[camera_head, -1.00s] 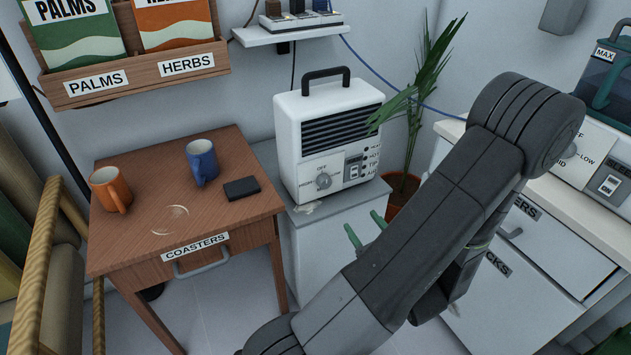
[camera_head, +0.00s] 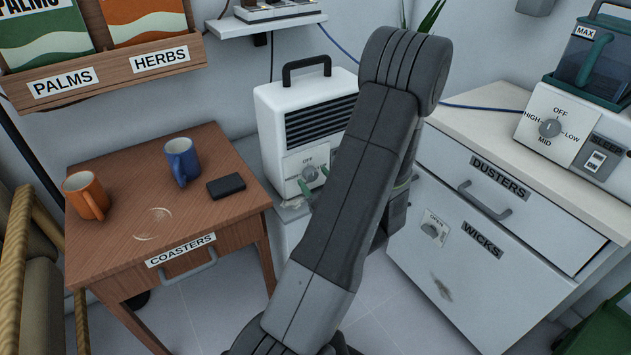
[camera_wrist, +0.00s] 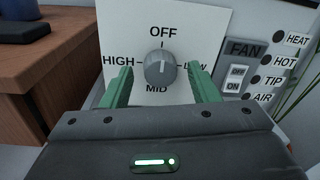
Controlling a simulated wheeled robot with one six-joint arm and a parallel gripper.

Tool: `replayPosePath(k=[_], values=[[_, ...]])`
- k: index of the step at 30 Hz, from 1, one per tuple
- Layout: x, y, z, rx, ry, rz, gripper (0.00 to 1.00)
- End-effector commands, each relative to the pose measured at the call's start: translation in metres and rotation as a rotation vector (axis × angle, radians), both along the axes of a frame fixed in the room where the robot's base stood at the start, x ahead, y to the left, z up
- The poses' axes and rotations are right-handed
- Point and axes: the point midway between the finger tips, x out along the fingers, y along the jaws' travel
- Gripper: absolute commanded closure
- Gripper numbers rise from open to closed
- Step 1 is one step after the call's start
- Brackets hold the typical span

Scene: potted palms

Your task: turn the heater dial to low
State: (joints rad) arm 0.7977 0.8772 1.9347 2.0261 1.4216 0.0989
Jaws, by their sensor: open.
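The heater (camera_head: 277,123) is a white box with a black handle and dark slats, standing right of the wooden table. Its round grey dial (camera_wrist: 159,68) sits on a white plate marked OFF at top, HIGH left, LOW right and MID below. The dial's mark seems to point up at OFF. My gripper (camera_wrist: 159,78) is open, its green fingers on either side of the dial with gaps between. In the head view the dial (camera_head: 310,174) shows close to the green fingertips, and my arm hides the heater's right part.
A fan switch (camera_wrist: 237,78) and indicator lights are right of the dial. The wooden table (camera_head: 115,175) with two mugs and a dark flat box stands left. On the right counter, another appliance (camera_head: 555,115) has a similar OFF-HIGH-MID-LOW dial. A palm is mostly hidden behind my arm.

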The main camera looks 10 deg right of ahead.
Motion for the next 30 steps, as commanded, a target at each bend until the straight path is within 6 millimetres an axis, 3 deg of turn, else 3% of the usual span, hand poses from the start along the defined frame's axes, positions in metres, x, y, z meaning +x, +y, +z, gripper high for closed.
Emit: replayPosePath(k=[11, 15, 18, 30], values=[[0.0042, 0.0011, 0.0002, -0.001, 0.0, 0.0, 0.47], [0.0041, 0.0011, 0.0002, -0.001, 0.0, 0.0, 0.75], [0.004, 0.001, 0.0002, -0.001, 0.0, 0.0, 0.9], [0.004, 0.0009, 0.0023, 0.073, 0.027, 0.0, 0.9]])
